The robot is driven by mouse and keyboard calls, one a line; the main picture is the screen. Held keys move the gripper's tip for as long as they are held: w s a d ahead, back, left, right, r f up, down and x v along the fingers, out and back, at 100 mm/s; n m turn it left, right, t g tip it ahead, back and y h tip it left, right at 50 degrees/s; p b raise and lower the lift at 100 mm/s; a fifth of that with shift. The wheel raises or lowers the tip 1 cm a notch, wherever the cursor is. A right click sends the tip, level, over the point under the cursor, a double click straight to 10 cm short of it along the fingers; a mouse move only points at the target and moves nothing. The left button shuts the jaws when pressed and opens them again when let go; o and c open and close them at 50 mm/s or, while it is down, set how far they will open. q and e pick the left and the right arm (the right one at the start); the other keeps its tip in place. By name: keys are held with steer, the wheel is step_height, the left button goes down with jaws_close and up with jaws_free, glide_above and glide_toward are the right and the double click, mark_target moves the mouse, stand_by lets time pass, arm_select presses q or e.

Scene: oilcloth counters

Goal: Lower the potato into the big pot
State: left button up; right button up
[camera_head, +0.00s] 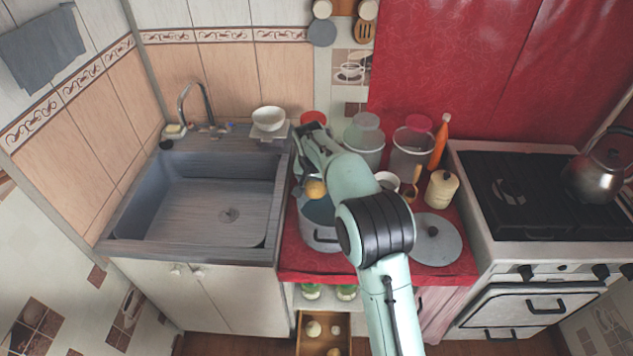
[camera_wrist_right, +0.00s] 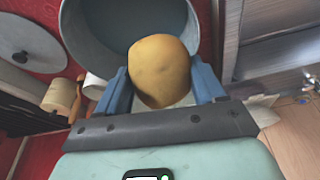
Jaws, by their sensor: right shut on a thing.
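The potato (camera_head: 315,188) is small, round and yellow-brown. My right gripper (camera_wrist_right: 160,80) is shut on it, with one blue finger on each side in the right wrist view, where the potato (camera_wrist_right: 160,70) fills the middle. The big pot (camera_head: 318,235) is a grey metal pot on the red counter, partly hidden behind my right arm. In the wrist view the open big pot (camera_wrist_right: 78,38) lies behind the potato, which overlaps its rim. In the head view the potato appears over the pot's opening; its exact height above it is hard to tell. My left gripper does not show.
A grey lid (camera_head: 436,240) lies on the red oilcloth (camera_head: 375,272) right of the pot. Canisters (camera_head: 411,150), a cream jar (camera_head: 441,190) and a white cup (camera_head: 387,181) stand behind. The sink (camera_head: 200,205) is at left, the stove (camera_head: 530,195) with a kettle (camera_head: 597,175) at right.

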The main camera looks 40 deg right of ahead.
stand_by(0.4)
steer(key=shift+f+b, duration=0.95)
steer(key=shift+f, duration=1.5)
steer(key=shift+f+b, duration=1.65)
steer(key=shift+f, duration=2.1)
steer(key=shift+a+f, duration=0.1)
steer(key=shift+f, duration=0.35)
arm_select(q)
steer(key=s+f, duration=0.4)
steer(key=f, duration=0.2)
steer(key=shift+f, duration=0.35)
